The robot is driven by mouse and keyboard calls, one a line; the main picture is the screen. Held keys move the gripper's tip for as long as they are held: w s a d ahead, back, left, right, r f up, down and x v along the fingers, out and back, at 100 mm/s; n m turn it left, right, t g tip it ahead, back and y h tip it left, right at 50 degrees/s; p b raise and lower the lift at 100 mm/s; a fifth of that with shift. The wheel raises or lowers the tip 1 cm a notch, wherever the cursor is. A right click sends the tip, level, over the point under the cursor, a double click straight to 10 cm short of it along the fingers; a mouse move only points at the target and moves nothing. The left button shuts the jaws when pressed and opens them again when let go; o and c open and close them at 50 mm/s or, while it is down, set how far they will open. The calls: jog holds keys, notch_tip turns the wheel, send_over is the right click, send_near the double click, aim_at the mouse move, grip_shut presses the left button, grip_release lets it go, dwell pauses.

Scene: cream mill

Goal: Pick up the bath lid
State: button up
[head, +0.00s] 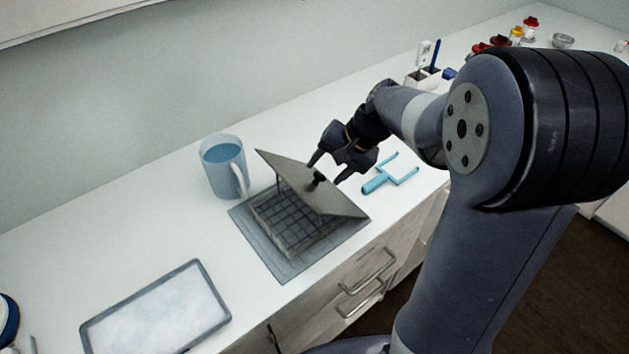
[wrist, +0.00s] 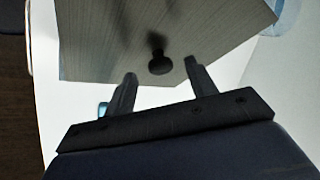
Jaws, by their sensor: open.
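The bath lid (head: 295,178) is a flat grey plate with a dark round knob (head: 319,178). It is tilted, its left side raised above the bath (head: 290,222), which shows a dark wire grid below it. My gripper (head: 325,172) is at the lid's right, its fingers spread on either side of the knob. In the wrist view the lid (wrist: 110,40) fills the upper part, and the knob (wrist: 160,63) lies ahead of and between my open fingertips (wrist: 160,72). The fingers appear not to touch the knob.
The bath stands on a grey mat (head: 258,249). A blue-filled jug (head: 222,168) stands close behind-left of the lid. A light-blue forked tool (head: 376,183) lies right of my gripper. A framed tray (head: 158,312) lies front left. Counter between tray and mat is clear.

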jog(key=shift+x, duration=1.2)
jog(key=c, duration=1)
notch_tip(320, 180, up, 11)
notch_tip(320, 180, up, 8)
jog(key=p, duration=0.7)
send_over(323, 176)
